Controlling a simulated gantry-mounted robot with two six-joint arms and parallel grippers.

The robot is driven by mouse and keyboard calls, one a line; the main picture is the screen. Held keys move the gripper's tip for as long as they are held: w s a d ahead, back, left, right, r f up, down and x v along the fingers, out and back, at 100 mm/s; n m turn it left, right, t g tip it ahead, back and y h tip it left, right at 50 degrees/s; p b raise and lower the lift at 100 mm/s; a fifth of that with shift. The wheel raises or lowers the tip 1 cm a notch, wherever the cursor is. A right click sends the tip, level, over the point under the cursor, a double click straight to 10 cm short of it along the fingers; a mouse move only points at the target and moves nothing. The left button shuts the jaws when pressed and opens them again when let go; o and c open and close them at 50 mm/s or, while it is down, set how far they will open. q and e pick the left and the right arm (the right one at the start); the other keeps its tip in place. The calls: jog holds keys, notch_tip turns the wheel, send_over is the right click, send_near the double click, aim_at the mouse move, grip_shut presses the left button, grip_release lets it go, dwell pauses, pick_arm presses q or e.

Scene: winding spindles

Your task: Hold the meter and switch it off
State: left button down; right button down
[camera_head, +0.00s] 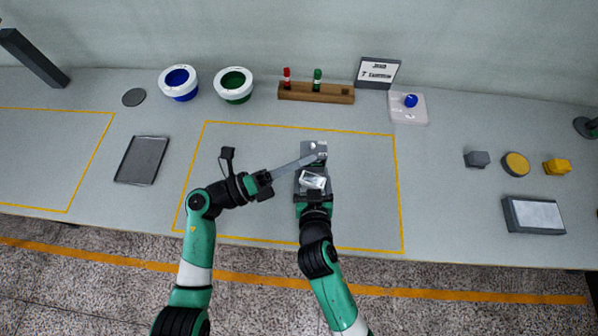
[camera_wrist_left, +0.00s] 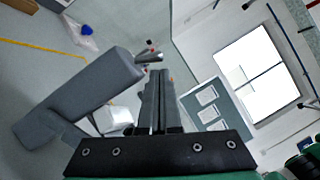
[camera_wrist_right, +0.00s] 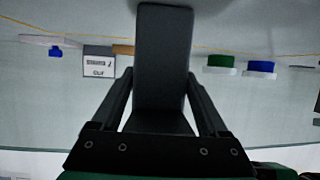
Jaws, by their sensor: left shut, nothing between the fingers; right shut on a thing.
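The meter (camera_head: 312,148) is a grey block with a whitish display, held above the middle of the table. My right gripper (camera_head: 313,193) is shut on its near part; in the right wrist view the dark meter body (camera_wrist_right: 163,55) fills the space between the fingers. My left gripper (camera_head: 316,158) is shut and empty, its long fingers reaching over the meter's face.
A wooden rack (camera_head: 316,93) with a red and a green item, a small sign (camera_head: 377,73) and a blue-button plate (camera_head: 408,107) stand at the back. Two bowls (camera_head: 179,83) and a grey tray (camera_head: 142,160) are left. Small blocks and a flat box (camera_head: 533,215) are right.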

pick_arm(q)
jog(key=shift+w, duration=0.1)
pick_arm(e)
jog(key=shift+f, duration=0.15)
pick_arm(q)
jog(key=shift+r+n+y, duration=0.1)
jog(key=shift+n+y, duration=0.2)
jog(key=shift+n, duration=0.3)
jog(key=shift+w+a+r+n+y, duration=0.1)
jog(key=shift+r+n+y, duration=0.15)
jog(key=shift+n, duration=0.5)
jog(key=shift+w+r+n+y, duration=0.1)
jog(key=shift+n+y, duration=0.25)
jog(key=shift+n, duration=0.4)
jog(key=shift+w+r+n+y, duration=0.2)
jog(key=shift+r+n+y, duration=0.05)
jog(key=shift+n, duration=0.5)
jog(key=shift+w+r+n+y, duration=0.15)
jog(key=shift+r+n+y, duration=0.1)
jog(key=shift+n, duration=0.5)
jog(key=shift+w+r+n+g, duration=0.15)
jog(key=shift+w+n+g, duration=0.1)
jog(key=shift+n+g, duration=0.3)
jog(key=shift+s, duration=0.1)
